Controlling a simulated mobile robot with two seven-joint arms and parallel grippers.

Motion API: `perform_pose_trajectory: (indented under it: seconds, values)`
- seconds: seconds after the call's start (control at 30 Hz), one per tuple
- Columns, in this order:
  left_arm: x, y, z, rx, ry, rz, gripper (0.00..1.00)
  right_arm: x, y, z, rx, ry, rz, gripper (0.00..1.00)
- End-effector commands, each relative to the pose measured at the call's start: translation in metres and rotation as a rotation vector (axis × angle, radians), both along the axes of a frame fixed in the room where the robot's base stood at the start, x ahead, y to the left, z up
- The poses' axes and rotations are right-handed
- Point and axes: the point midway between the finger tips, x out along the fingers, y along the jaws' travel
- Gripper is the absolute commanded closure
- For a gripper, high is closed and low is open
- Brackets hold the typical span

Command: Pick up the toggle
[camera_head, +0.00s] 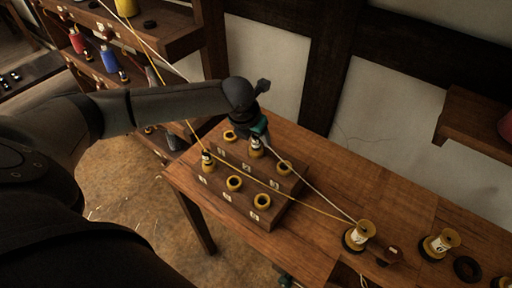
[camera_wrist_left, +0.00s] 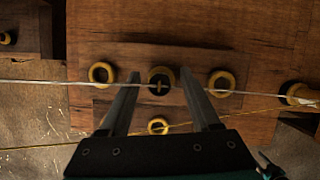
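A small toggle with a pale label (camera_head: 256,146) stands in the back middle hole of a stepped wooden block (camera_head: 222,190). From above, in the left wrist view, the toggle (camera_wrist_left: 160,80) looks like a dark disc with a yellowish bar across it. My left gripper (camera_head: 257,134) is over it. In the left wrist view my gripper's two fingers (camera_wrist_left: 160,76) are apart, one on each side of the toggle, with gaps visible. My right gripper is not in view.
A white cord (camera_head: 315,188) and a yellow cord (camera_head: 290,197) run over the block to a spool (camera_head: 357,236) on the bench. A shelf of coloured bottles (camera_head: 109,58) stands at upper left. More spools (camera_head: 440,243) lie right.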

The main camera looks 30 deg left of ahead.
Motion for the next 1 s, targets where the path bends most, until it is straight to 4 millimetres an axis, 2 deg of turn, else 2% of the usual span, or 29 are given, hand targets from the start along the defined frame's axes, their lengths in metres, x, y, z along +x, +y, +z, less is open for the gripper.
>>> perform_pose_trajectory:
  seconds: [0.07, 0.53, 1.0]
  values:
    - [-0.0001, 0.0001, 0.0002, 0.000, 0.000, 0.000, 0.47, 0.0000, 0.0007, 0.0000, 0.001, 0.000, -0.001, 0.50]
    - [0.0000, 0.0002, 0.0005, 0.000, 0.000, 0.001, 0.99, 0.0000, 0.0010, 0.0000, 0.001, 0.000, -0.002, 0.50]
    - [0.0003, 0.0002, 0.0013, 0.000, -0.001, 0.001, 1.00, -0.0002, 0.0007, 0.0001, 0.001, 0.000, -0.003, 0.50]
